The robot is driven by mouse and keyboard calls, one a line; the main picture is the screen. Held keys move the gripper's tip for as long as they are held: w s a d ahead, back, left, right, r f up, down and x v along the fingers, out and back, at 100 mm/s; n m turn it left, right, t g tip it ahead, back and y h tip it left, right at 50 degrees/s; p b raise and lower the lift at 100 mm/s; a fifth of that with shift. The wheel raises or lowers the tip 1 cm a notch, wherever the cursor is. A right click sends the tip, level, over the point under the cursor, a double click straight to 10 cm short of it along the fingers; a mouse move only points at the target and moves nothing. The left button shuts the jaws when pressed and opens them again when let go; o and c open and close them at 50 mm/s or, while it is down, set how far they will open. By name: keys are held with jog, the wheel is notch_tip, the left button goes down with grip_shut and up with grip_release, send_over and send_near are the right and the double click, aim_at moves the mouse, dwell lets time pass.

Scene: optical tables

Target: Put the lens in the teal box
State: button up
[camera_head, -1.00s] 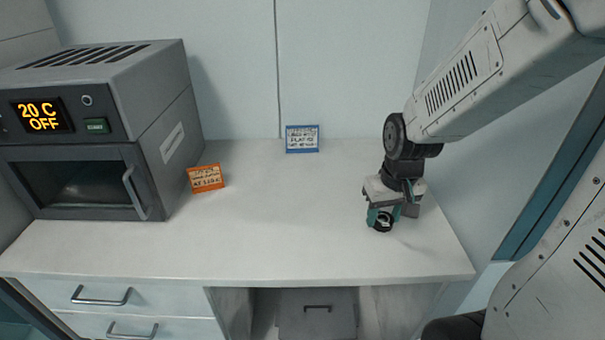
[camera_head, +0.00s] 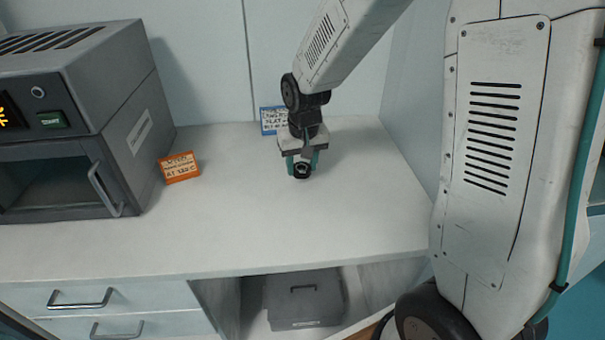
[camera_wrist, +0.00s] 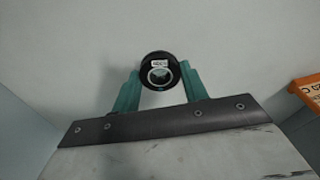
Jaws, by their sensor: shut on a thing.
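The lens, a short black ring with a clear centre and a small white label, is between the teal fingers of my gripper. In the wrist view the lens (camera_wrist: 160,62) sits at the fingertips, with a finger on each side. In the head view the lens (camera_head: 302,171) shows as a dark ring at the lower end of my gripper (camera_head: 301,164), which is shut on it. The gripper points down over the back part of the white counter (camera_head: 300,215). I cannot tell how high the lens is above the surface. No teal box is in view.
An oven (camera_head: 90,120) stands at the left. An orange card (camera_head: 179,167) stands beside it, and a blue-framed card (camera_head: 270,121) is at the back wall, partly behind my arm. A grey lidded box (camera_head: 305,300) sits below the counter. The counter's middle and front are clear.

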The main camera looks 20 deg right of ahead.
aim_at(302, 169)
jog(key=shift+f, duration=1.75)
jog(key=shift+f, duration=0.15)
jog(key=o, duration=1)
